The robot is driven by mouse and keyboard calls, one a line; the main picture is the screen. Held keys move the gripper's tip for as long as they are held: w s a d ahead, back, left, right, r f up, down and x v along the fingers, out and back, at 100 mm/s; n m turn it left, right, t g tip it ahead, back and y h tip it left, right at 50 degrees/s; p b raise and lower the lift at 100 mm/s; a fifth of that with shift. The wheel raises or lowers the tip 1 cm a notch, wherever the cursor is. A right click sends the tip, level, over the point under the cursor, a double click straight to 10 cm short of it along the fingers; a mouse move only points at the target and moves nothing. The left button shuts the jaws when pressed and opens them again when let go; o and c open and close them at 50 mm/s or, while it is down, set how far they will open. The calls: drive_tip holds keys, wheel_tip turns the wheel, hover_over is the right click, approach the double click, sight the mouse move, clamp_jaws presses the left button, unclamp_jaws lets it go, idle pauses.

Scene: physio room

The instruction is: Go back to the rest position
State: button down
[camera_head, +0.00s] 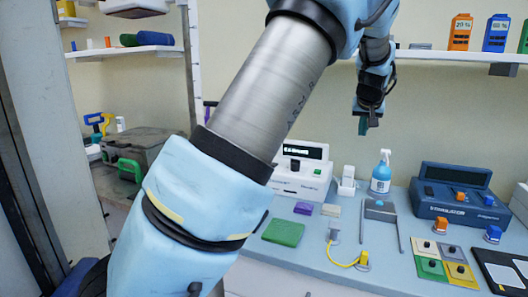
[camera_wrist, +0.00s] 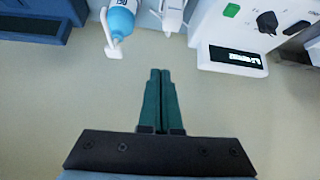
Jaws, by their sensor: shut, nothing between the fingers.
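My gripper (camera_head: 366,122) hangs in the air above the back of the worktop, at the upper right in the head view. In the wrist view its green fingers (camera_wrist: 160,75) are together with nothing between them. My arm crosses the middle of the head view and hides part of the room. The gripper touches nothing that I can see.
A wall shelf (camera_head: 440,56) with boxes is right of the gripper. Bare wall lies behind it.

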drive_tip(key=s+a+f+n+g+y, duration=0.1)
drive_tip(key=s+a+f, duration=0.15)
drive_tip(key=a, duration=0.55)
drive_tip(key=s+a+f+g, duration=0.1)
drive_tip(key=a+f, duration=0.2)
drive_tip(key=a, duration=0.5)
drive_tip(key=s+a+f+n+g+y, duration=0.1)
drive_tip(key=a+f, duration=0.1)
drive_tip(key=a, duration=0.6)
drive_tip(key=s+a+f+g, duration=0.1)
drive_tip(key=s+a+f, duration=0.2)
drive_tip(key=s+a, duration=0.5)
drive_tip(key=s+a+f+g, duration=0.2)
drive_tip(key=s+a, duration=0.6)
drive_tip(key=s, duration=0.4)
drive_tip(key=shift+a+f+n+y, duration=0.2)
drive_tip(key=shift+f+n+y, duration=0.15)
drive_tip(key=shift+f, duration=0.55)
drive_tip(key=c, duration=1.6)
unclamp_jaws()
